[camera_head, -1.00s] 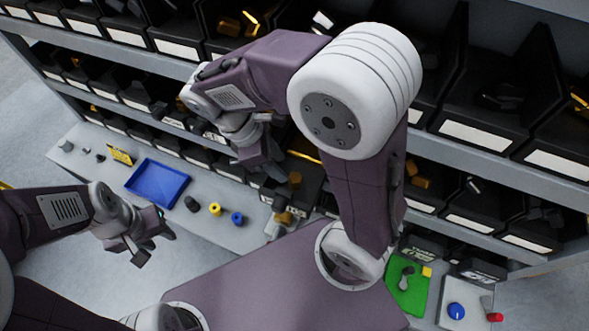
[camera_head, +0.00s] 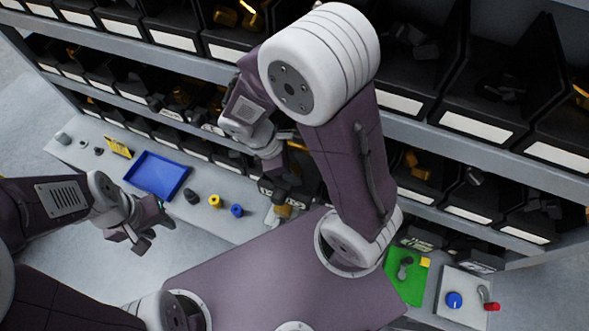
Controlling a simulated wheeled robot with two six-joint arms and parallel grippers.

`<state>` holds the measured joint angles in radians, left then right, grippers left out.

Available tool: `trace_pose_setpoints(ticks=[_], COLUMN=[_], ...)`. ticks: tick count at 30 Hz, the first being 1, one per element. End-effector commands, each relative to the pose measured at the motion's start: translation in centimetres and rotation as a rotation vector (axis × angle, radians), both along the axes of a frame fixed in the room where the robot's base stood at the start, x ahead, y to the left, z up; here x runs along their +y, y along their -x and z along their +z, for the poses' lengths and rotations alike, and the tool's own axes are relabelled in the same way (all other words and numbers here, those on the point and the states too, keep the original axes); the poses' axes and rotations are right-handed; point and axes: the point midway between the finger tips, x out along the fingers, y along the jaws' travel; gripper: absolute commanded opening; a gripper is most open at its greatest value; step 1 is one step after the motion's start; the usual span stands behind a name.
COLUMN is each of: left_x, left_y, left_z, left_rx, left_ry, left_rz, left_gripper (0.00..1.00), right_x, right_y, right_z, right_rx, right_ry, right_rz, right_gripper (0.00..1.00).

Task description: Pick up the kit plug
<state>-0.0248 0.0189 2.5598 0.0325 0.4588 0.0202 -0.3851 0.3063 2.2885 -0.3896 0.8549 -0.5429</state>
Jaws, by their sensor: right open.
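I cannot tell for sure which part is the kit plug. A brown-gold piece (camera_head: 283,211) stands on the bench in the middle, by a pale grey block, and my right gripper (camera_head: 284,194) is open just above and behind it. The gripper's dark fingers partly hide that spot, and I cannot tell whether they touch the piece. To its left stand a blue ring (camera_head: 237,210), a yellow ring (camera_head: 215,201) and a black cylinder (camera_head: 192,196). My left gripper (camera_head: 131,240) hangs in front of the bench at the left, apart from the parts; its jaw opening is unclear.
A blue tray (camera_head: 141,182) and a yellow sign (camera_head: 118,147) stand on the left of the bench, with small grey parts beyond. Shelves of black bins (camera_head: 185,42) rise close behind. At right are a green mat (camera_head: 398,289) and a panel with a blue knob (camera_head: 454,300).

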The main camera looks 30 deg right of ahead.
Motion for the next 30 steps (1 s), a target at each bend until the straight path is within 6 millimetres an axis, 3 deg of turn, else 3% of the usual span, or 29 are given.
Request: trace_pose_setpoints(ticks=[8,12,23,30], left_x=[0.0,0.0,0.0,0.0], left_y=[0.0,0.0,0.0,0.0], left_z=[0.0,0.0,-0.1,-0.8], left_rx=[0.0,0.0,0.0,0.0], left_ry=[0.0,0.0,0.0,0.0], left_rz=[0.0,0.0,0.0,0.0], left_gripper=[0.36,0.36,0.36,0.36], right_x=[-0.2,-0.2,-0.2,-0.1], right_y=[0.1,0.1,0.0,0.3], right_z=[-0.6,-0.6,-0.1,3.8], right_rx=[-0.002,-0.002,-0.004,-0.009], right_ry=[-0.001,-0.001,-0.002,-0.004], right_rz=[-0.001,-0.001,0.0,0.001], right_gripper=[0.39,0.0,0.0,0.0])
